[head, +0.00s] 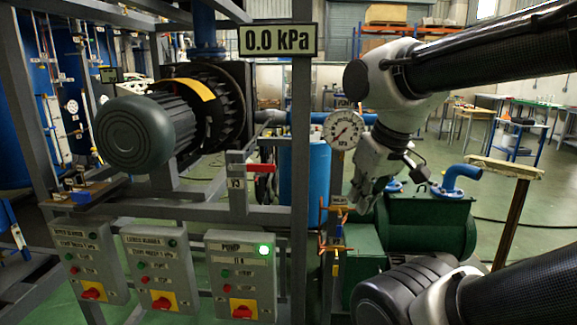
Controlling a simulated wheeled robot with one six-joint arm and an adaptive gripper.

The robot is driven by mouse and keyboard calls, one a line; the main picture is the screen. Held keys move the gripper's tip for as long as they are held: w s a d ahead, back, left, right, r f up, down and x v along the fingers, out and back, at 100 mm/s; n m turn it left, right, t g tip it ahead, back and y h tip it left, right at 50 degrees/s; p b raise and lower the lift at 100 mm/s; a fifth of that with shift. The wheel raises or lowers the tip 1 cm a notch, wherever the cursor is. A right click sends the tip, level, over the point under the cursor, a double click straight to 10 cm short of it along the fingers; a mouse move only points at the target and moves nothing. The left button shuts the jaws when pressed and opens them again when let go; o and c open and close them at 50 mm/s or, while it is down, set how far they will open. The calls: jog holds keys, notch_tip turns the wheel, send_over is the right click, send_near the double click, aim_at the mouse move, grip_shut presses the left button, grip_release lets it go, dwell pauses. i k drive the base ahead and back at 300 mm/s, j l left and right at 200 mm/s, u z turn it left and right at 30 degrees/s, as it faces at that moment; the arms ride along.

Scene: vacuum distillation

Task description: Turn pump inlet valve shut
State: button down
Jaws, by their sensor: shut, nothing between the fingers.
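A valve with a red lever handle (262,167) sits on the frame beside a tag reading V3. The red lever lies about horizontal. A second group of small orange-handled fittings (336,209) stands on a post further right, in front of the green tank. I cannot tell from labels which one is the pump inlet valve. My gripper (364,204) is shut and empty, pointing down just right of the orange fittings. I cannot tell whether it touches them.
A 0.0 kPa display (279,41) hangs at the top and a round gauge (343,130) stands left of my wrist. The pump panel (241,275) has a lit green lamp. A motor (140,135), a green tank (430,225) and grey frame bars crowd the space.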

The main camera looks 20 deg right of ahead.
aim_at(251, 167)
jog(key=i+l+z, duration=0.1)
jog(key=l+z, duration=0.15)
jog(key=z, duration=0.15)
jog(key=i+l+z, duration=0.1)
jog(key=z, duration=0.35)
jog(key=l, duration=0.1)
